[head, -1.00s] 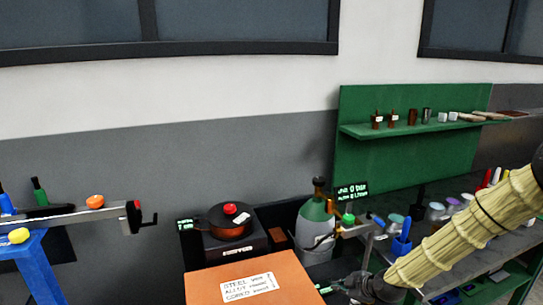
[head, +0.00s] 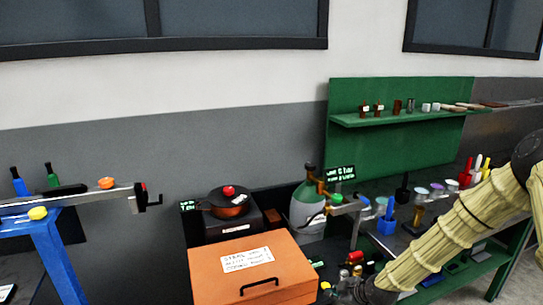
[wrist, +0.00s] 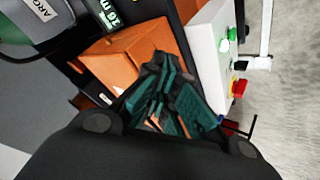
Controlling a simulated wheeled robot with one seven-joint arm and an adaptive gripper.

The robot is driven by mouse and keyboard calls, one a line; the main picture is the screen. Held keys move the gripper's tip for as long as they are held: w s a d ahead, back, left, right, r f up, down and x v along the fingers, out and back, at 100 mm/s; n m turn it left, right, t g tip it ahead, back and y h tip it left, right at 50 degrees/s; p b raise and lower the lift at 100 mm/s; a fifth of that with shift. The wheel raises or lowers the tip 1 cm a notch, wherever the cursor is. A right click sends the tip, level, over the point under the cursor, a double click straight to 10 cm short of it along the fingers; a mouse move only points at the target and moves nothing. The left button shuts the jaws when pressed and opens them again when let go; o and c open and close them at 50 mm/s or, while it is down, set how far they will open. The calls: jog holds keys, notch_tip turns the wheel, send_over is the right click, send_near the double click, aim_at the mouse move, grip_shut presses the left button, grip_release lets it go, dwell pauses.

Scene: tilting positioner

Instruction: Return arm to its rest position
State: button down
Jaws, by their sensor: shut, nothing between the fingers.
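My arm, in a pale yellow ribbed sleeve, reaches in from the right of the head view, its dark wrist low at the bottom right of the orange box. My gripper (wrist: 165,105) shows in the wrist view with its dark green fingers together and nothing held. In that view it is in front of an orange block-like thing (wrist: 130,60) and beside a white control box (wrist: 212,60) with green, red and yellow buttons. In the head view the fingers are hard to make out.
An orange box (head: 250,275) with a label and handle stands at bottom centre. Behind it are a gas cylinder (head: 306,205) and a dark unit with a red knob (head: 229,190). A green shelf board (head: 400,150) and a cluttered bench lie right; a blue stand (head: 55,260) is left.

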jog(key=s+a+f+m+g+b, duration=0.2)
jog(key=s+a+f+m+b, duration=0.15)
jog(key=s+f, duration=0.95)
jog(key=s+d+f+m+g+h+b, duration=0.1)
jog(key=s+f+m+b, duration=0.1)
jog(key=s, duration=0.8)
jog(key=s+d+f+m+g+h+b, duration=0.2)
jog(key=s+f+m, duration=0.3)
jog(key=s, duration=0.6)
jog(key=s+d+f+m+g+h+b, duration=0.1)
jog(key=s+d+f+m+g+b, duration=0.1)
jog(key=s+f, duration=0.4)
jog(key=s+m+b, duration=0.1)
jog(key=s+m, duration=0.1)
jog(key=s, duration=0.3)
jog(key=shift+d+f+h+b, duration=0.15)
jog(key=shift+h+b, duration=0.15)
jog(key=shift+b, duration=0.1)
jog(key=shift+s, duration=0.1)
